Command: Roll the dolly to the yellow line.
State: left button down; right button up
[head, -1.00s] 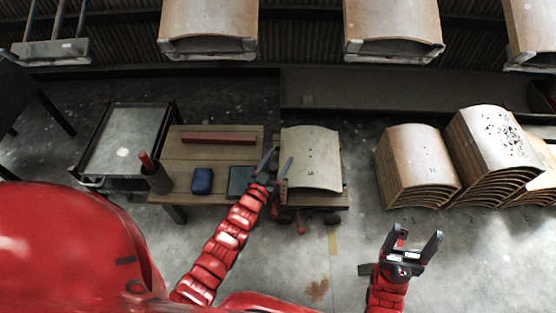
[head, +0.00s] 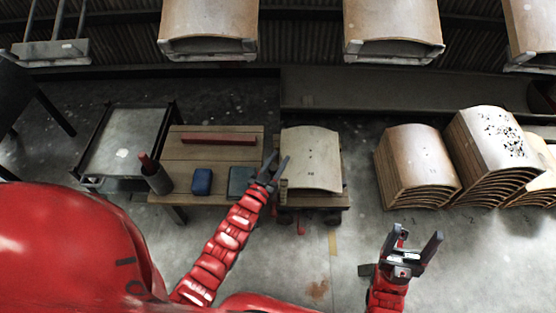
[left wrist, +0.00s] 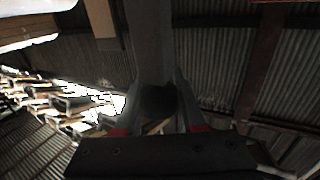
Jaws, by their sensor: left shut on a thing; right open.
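The dolly (head: 335,200) stands on the floor at the middle, right of the wooden bench, with a curved wooden panel (head: 311,158) on top. Its wheels show partly beneath. My left gripper (head: 281,156) is at the dolly's left edge, shut on a thin dark upright part that looks like the dolly's handle. In the left wrist view a dark grey post (left wrist: 150,40) runs up between its fingers. My right gripper (head: 418,234) is open and empty over the floor at right.
The wooden bench (head: 215,150) holds a red bar, a blue box, a dark flat case and a grey cup. A grey cart (head: 125,140) stands at left. Stacked curved panels (head: 415,165) stand at right. Hanging panels (head: 208,20) line the back. The front floor is clear.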

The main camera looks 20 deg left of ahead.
dwell(0.7)
pick_arm(q)
jog(key=w+d+p, duration=0.1)
jog(key=w+d, duration=0.2)
jog(key=d, duration=1)
jog(key=shift+w+d+p, duration=0.3)
jog(key=shift+w+p, duration=0.1)
jog(key=shift+f, duration=0.1)
jog(key=c, duration=0.5)
grip_release()
jog(key=shift+s+a, duration=0.1)
